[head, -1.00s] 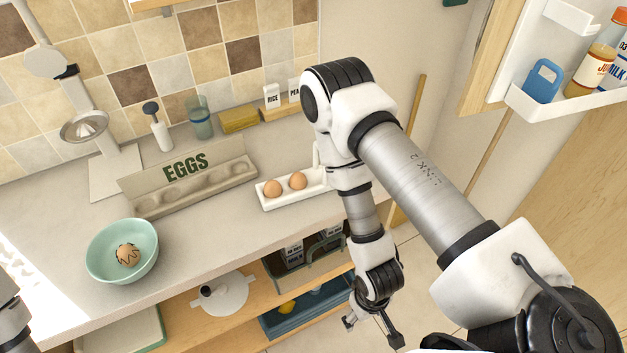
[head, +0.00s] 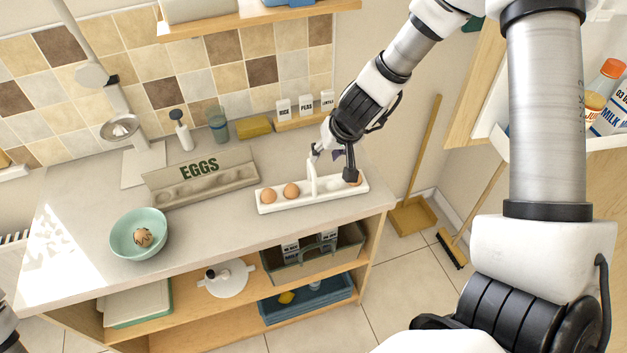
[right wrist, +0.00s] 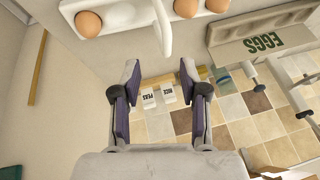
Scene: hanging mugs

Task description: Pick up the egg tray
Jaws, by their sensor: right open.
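The egg tray (head: 335,195) is white and narrow with an upright handle (head: 312,178) at its middle. It stands on the counter near the right end. Two brown eggs sit left of the handle; one at the right end is partly hidden by my finger. My right gripper (head: 333,165) is open and empty, low over the tray at the handle. In the right wrist view the handle (right wrist: 162,25) lies just beyond the open fingertips (right wrist: 160,68), lined up between them.
A beige EGGS holder (head: 205,184) stands left of the tray. A green bowl (head: 125,245) with a cracked-looking egg is at the front left. Small labelled boxes (head: 305,108) and a yellow sponge (head: 254,127) are behind. The counter in front is clear.

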